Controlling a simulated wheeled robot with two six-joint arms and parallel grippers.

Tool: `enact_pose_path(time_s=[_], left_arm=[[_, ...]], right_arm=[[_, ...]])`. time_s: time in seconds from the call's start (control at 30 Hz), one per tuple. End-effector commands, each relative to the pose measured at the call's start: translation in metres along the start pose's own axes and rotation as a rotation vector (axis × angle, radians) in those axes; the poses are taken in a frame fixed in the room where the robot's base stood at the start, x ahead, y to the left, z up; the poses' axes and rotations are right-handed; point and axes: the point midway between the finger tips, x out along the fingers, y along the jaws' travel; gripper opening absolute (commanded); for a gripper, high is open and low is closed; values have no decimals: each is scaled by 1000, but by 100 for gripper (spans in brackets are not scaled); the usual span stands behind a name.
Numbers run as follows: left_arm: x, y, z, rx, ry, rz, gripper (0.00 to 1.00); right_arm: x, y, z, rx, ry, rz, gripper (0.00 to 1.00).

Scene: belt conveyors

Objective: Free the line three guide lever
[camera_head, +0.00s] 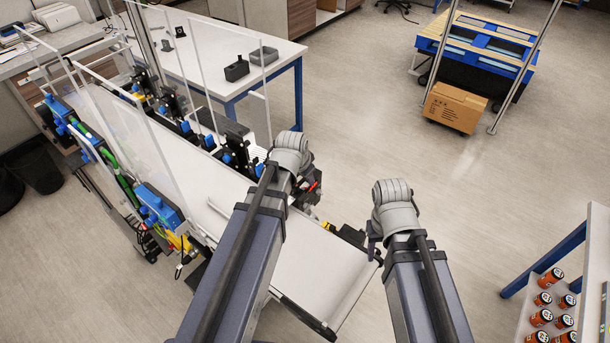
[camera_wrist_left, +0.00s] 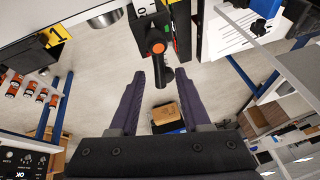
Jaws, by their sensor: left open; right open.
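A black lever with an orange-red round cap (camera_wrist_left: 158,47) shows in the left wrist view, at the side of the conveyor. Its dark end (camera_wrist_left: 160,76) points toward the gap between my left fingers. My left gripper (camera_wrist_left: 157,82) is open around that gap, and I see no contact with the lever. In the head view the left arm's wrist hides most of this gripper. My right gripper (camera_head: 374,250) is open, small and partly hidden by its wrist, near the conveyor's right edge. I cannot read which line the lever belongs to.
The white conveyor belt (camera_head: 310,262) runs beneath my left arm, with clear panels and blue-black guide units along it. A white table (camera_head: 222,62) stands behind. A cardboard box (camera_head: 455,107) and a shelf of orange-labelled jars lie to the right. Open floor lies between.

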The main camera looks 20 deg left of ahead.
Motion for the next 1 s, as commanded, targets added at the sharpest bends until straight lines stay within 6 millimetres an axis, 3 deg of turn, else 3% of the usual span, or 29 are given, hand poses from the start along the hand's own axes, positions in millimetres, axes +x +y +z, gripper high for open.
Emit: enact_pose_path(time_s=[0.6, 1.0], left_arm=[[-73, 0, -1, -1, 0, 0, 47], [-76, 0, 0, 0, -1, 0, 48]], right_arm=[[-66, 6, 4, 3, -2, -1, 50], [-69, 6, 4, 2, -2, -1, 50]])
